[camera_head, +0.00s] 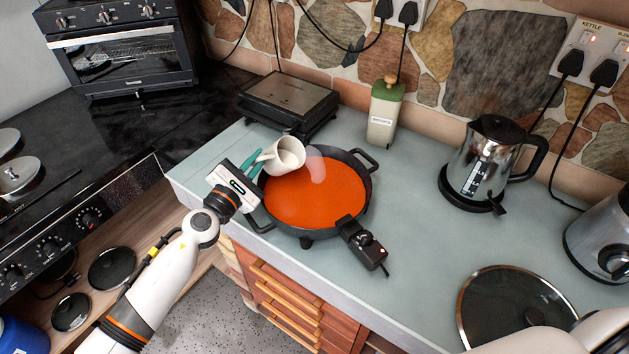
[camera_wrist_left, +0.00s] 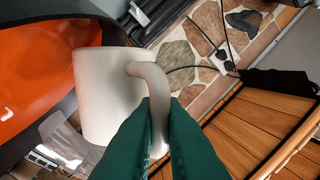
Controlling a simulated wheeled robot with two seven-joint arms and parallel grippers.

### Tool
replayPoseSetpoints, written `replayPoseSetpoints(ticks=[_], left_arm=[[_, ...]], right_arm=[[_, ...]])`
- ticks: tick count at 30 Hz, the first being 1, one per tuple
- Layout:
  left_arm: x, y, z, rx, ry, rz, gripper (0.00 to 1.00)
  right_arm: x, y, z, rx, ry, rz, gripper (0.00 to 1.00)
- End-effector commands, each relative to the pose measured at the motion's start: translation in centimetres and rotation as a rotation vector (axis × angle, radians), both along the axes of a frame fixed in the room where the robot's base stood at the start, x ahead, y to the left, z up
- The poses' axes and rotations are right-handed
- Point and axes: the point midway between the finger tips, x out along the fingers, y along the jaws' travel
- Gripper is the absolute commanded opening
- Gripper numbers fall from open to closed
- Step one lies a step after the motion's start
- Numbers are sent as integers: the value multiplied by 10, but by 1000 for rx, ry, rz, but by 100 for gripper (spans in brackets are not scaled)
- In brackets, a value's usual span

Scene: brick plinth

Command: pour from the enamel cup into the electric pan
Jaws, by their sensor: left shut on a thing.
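The electric pan (camera_head: 318,200) stands on the pale worktop, with a wide orange-red inside and a black rim. Its black control plug (camera_head: 364,246) sits at the front right. The white enamel cup (camera_head: 286,154) is above the pan's back left rim, tilted with its mouth towards the right. My left gripper (camera_head: 254,163) is shut on the cup's handle; in the left wrist view its green fingers (camera_wrist_left: 160,125) pinch the handle beside the cup's body (camera_wrist_left: 105,95). A pale translucent patch shows over the pan near the cup; I cannot tell what it is. My right gripper is out of view.
A black grill (camera_head: 289,100) and a green-lidded canister (camera_head: 384,112) stand behind the pan. A kettle (camera_head: 482,165) is to the right, with a glass lid (camera_head: 513,310) in front. The worktop between pan and kettle is clear.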

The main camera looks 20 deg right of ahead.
Motion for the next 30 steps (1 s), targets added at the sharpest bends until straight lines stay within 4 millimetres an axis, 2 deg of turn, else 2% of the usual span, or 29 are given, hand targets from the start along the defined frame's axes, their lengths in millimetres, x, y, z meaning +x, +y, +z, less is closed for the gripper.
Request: replayPoseSetpoints(ticks=[30], left_arm=[[-5, -4, 9, 88, -109, 8, 0]], right_arm=[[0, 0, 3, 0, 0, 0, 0]])
